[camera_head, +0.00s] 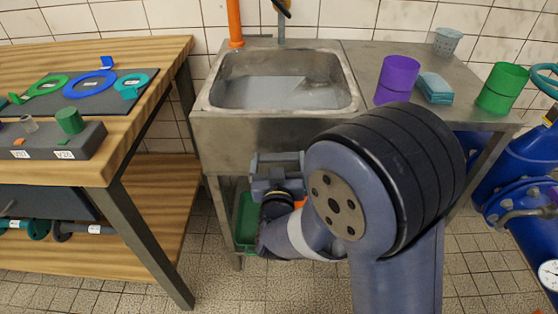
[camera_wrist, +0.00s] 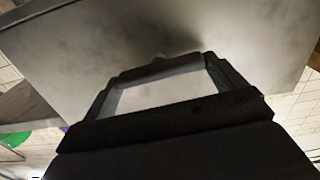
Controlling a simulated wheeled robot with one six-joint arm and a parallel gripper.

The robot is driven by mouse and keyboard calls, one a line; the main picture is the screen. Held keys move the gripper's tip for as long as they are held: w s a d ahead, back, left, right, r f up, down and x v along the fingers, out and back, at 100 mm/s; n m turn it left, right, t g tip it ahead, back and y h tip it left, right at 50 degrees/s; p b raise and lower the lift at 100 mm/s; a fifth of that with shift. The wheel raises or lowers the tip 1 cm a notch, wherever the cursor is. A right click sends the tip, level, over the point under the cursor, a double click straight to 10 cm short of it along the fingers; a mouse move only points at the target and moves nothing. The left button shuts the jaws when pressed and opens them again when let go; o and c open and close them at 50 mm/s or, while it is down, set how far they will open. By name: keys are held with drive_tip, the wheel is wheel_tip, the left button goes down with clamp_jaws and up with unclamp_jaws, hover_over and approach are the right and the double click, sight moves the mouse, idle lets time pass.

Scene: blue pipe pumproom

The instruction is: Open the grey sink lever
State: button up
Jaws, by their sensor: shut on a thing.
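The steel sink (camera_head: 370,100) stands in the middle of the head view, with a deep basin and a plain front panel. My gripper (camera_head: 278,160) is low against this front panel, below the basin's front rim. In the wrist view my gripper (camera_wrist: 160,68) has its jaws brought together close to a smooth grey metal face. A small pale bump just beyond the fingertips looks like part of the grey sink lever (camera_wrist: 159,56). The jaws are shut on it. Most of the lever is hidden by the fingers, and its angle cannot be told.
A purple cup (camera_head: 397,78), a blue sponge stack (camera_head: 434,88) and a green cup (camera_head: 502,88) stand on the drainboard. A wooden workbench (camera_head: 150,85) is at the left. Blue pump equipment (camera_head: 510,180) is at the right. A green bin (camera_head: 246,222) is under the sink.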

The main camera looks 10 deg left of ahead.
drive_tip(key=n+p, duration=0.1)
drive_tip(key=n, duration=0.4)
drive_tip(key=shift+a+f+n+p, duration=0.15)
drive_tip(key=shift+n+p, duration=0.75)
drive_tip(key=shift+n, duration=1.4)
drive_tip(key=shift+s, duration=0.1)
drive_tip(key=o, duration=0.7)
drive_tip(key=v, duration=1)
drive_tip(key=shift+s+p, duration=0.35)
drive_tip(key=shift+s, duration=0.05)
